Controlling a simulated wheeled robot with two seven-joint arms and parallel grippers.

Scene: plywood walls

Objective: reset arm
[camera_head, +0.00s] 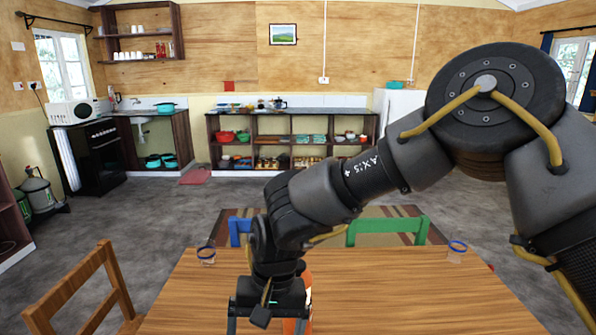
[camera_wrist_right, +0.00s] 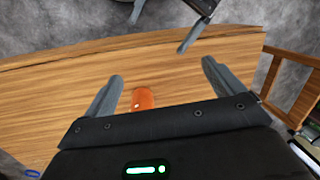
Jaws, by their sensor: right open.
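My right arm comes in from the right in the head view and reaches down over the table. Its gripper (camera_head: 268,326) hangs over the wooden table (camera_head: 400,290), fingers partly cut off by the frame's lower edge. In the right wrist view the right gripper (camera_wrist_right: 163,67) is open, its two grey fingers wide apart. An orange object (camera_wrist_right: 142,99) shows between the fingers, partly hidden by the gripper body. It also shows behind the gripper in the head view (camera_head: 305,290). My left gripper (camera_wrist_right: 157,37) appears open at the top of the wrist view, beyond the table edge; it is outside the head view.
A blue chair (camera_head: 238,229) and a green chair (camera_head: 390,230) are at the far side. A wooden chair (camera_head: 85,295) is at the left. The table's right part is clear.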

